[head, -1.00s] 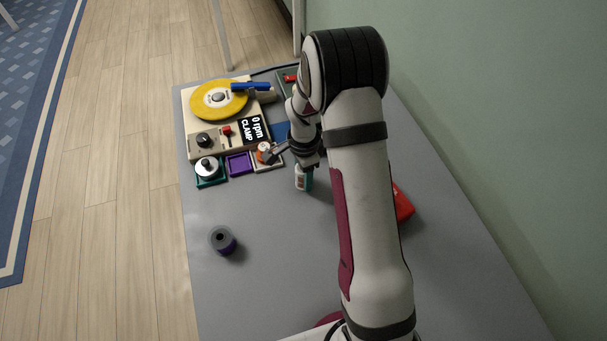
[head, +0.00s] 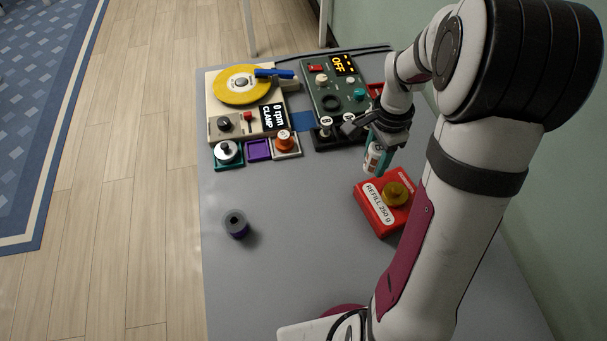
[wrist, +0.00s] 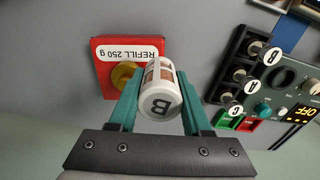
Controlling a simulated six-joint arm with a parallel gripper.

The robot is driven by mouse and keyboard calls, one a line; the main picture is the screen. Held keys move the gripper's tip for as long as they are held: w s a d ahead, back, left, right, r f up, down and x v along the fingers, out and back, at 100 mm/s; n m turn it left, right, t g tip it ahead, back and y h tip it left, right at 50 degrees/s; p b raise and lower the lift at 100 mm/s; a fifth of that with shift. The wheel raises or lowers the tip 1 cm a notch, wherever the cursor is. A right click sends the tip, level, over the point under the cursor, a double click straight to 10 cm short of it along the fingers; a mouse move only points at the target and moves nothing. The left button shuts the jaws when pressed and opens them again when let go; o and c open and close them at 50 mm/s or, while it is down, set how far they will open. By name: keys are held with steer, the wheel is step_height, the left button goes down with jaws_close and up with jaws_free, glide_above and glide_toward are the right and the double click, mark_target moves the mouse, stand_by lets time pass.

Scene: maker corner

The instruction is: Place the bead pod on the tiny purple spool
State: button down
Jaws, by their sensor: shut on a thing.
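My gripper (head: 379,148) is shut on a white pod (head: 373,159) with brown windows and holds it above the table, behind the red box.
A red refill box (head: 377,218) with a yellow knob lies below my gripper. Behind stand a turntable unit (head: 222,107), small trays including an empty purple one (head: 258,150), and a dark green panel (head: 332,84) reading "OFF". The table around the spool is clear.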

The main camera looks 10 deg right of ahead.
steer(key=a+r+n, duration=0.3)
steer(key=a+n, duration=0.2)
steer(key=a, duration=0.5)
steer(key=n, duration=0.5)
glide_above(234, 221)
steer(key=f, duration=0.4)
steer(key=shift+d+f, duration=0.2)
steer(key=shift+d, duration=0.15)
steer(key=shift+a+f, duration=0.2)
steer(key=shift+f, duration=0.95)
steer(key=shift+a+f, duration=0.15)
steer(key=shift+f, duration=0.95)
steer(key=shift+c, duration=1.7)
jaws_free()
steer(key=shift+f, duration=0.1)
